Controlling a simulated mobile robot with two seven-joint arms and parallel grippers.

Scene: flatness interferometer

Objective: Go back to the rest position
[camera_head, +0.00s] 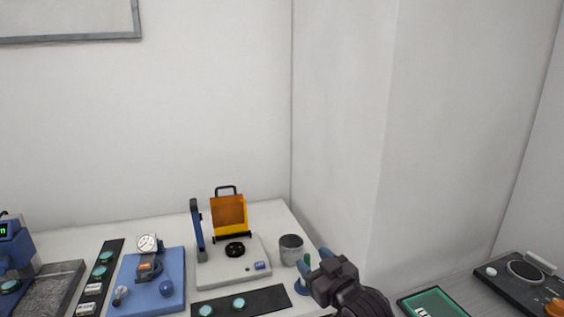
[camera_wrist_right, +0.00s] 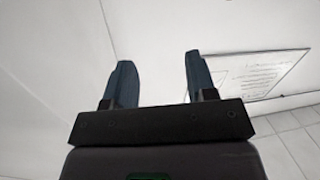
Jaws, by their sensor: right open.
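My right gripper (camera_head: 315,262) is over the right edge of the white table, beside a grey cup. In the right wrist view its two blue-grey fingers (camera_wrist_right: 157,85) stand apart with nothing between them, in front of bare wall. The flatness interferometer (camera_head: 220,272) is a white base with an orange-yellow hinged shield (camera_head: 229,215) standing up, a dark round stage (camera_head: 235,250) and a blue upright at its left. The right gripper is to the right of it and apart from it. My left gripper is not in view.
The grey cup (camera_head: 291,250) stands near the table's right edge. A blue gauge stand (camera_head: 150,285) and dark strips with teal discs (camera_head: 240,303) lie left and front. A green-lined tray (camera_head: 433,303) and a dark device (camera_head: 525,275) are on the right-hand surface. Walls close off the back.

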